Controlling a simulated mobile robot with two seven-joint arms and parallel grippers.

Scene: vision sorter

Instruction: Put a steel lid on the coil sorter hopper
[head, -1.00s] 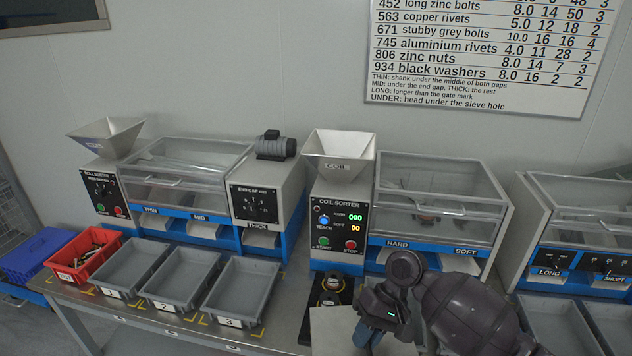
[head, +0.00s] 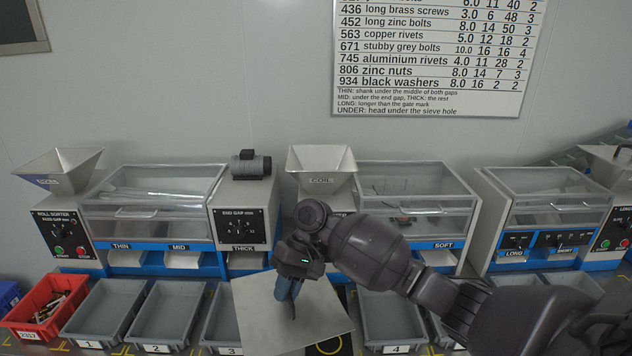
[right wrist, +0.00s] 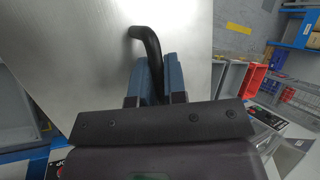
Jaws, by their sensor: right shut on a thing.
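The steel lid (head: 252,318) is a flat grey square plate with a dark bent handle (right wrist: 150,45). My right gripper (head: 288,286) is shut on that handle and holds the lid tilted in front of the coil sorter. The lid also fills much of the right wrist view (right wrist: 75,50), where blue fingers close around the handle. The coil sorter hopper (head: 321,168) is an open-topped funnel marked COIL, above and behind the lid. My right arm and the lid hide most of the sorter's front panel. My left gripper is out of view.
The roll sorter (head: 62,228) stands at the left and another sorter (head: 540,205) at the right. Grey bins (head: 165,312) and a red bin (head: 40,308) of parts line the bench front. A motor (head: 251,164) sits left of the hopper.

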